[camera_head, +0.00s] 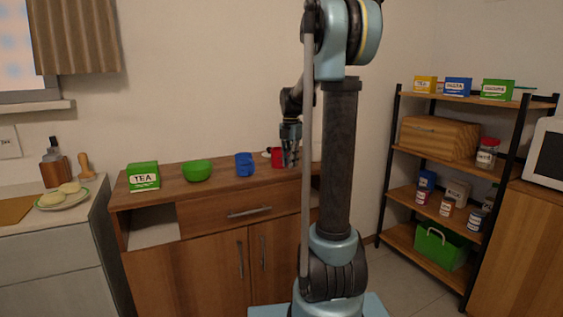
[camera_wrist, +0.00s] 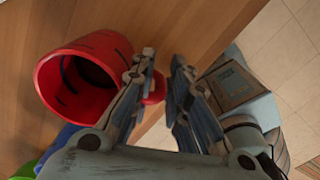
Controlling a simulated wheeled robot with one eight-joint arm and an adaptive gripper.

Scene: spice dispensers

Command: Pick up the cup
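A red cup (camera_wrist: 82,62) fills the left of the wrist view, with its dark opening facing the camera. Its handle (camera_wrist: 155,88) shows just right of my gripper's left finger, in the gap between the fingers. My gripper (camera_wrist: 163,60) is open, its fingertips apart. I cannot tell whether a finger touches the handle. In the head view the red cup (camera_head: 276,159) stands on the wooden cabinet, and my gripper (camera_head: 291,158) points down at its right side. A blue cup (camera_head: 245,164) stands left of the red one.
The wooden cabinet (camera_head: 215,191) also holds a green bowl (camera_head: 197,170) and a green tea box (camera_head: 143,177). Blue (camera_wrist: 62,138) and green (camera_wrist: 24,171) objects show at the wrist view's lower left. A shelf rack (camera_head: 447,155) stands at the right.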

